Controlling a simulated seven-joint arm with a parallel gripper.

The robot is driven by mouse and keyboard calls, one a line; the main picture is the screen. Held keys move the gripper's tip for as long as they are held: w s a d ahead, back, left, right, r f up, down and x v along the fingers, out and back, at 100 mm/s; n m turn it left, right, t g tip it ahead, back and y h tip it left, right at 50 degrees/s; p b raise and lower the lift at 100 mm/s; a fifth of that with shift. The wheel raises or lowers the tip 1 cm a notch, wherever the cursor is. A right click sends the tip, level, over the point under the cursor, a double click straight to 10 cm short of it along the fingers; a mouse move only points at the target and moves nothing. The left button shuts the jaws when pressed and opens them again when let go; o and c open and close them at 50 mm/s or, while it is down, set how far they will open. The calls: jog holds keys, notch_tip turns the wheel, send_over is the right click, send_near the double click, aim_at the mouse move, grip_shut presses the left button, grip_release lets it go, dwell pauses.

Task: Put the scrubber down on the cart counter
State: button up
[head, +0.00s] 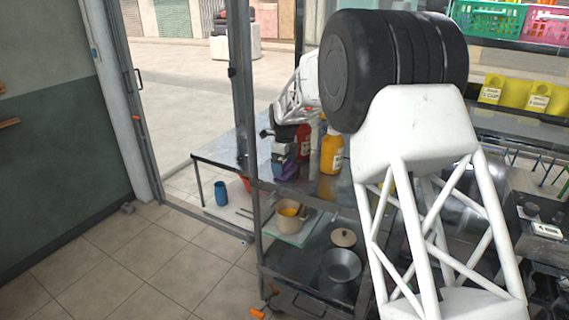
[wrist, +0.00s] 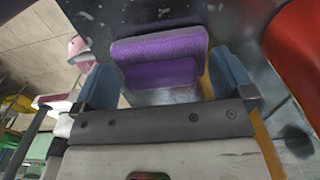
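The purple scrubber (wrist: 158,57) sits between the two blue fingertips of my gripper (wrist: 165,78) in the wrist view. The fingers are set wide apart, one at each side of it, and appear to grip it. In the head view my gripper (head: 284,150) hangs over the cart counter (head: 228,150), and a little purple of the scrubber (head: 288,171) shows under it. The scrubber is just above or on the dark metal counter; I cannot tell which.
A red bottle (head: 304,142) and a yellow bottle (head: 332,153) stand close to the right of my gripper. The counter's left part looks mostly clear. A lower shelf holds a beige pot (head: 289,221) and a metal bowl (head: 341,264). A metal post (head: 241,90) rises in front.

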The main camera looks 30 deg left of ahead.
aim_at(285, 163)
jog(key=shift+r, duration=0.15)
notch_tip(285, 163, up, 12)
dwell(0.8)
dwell(0.9)
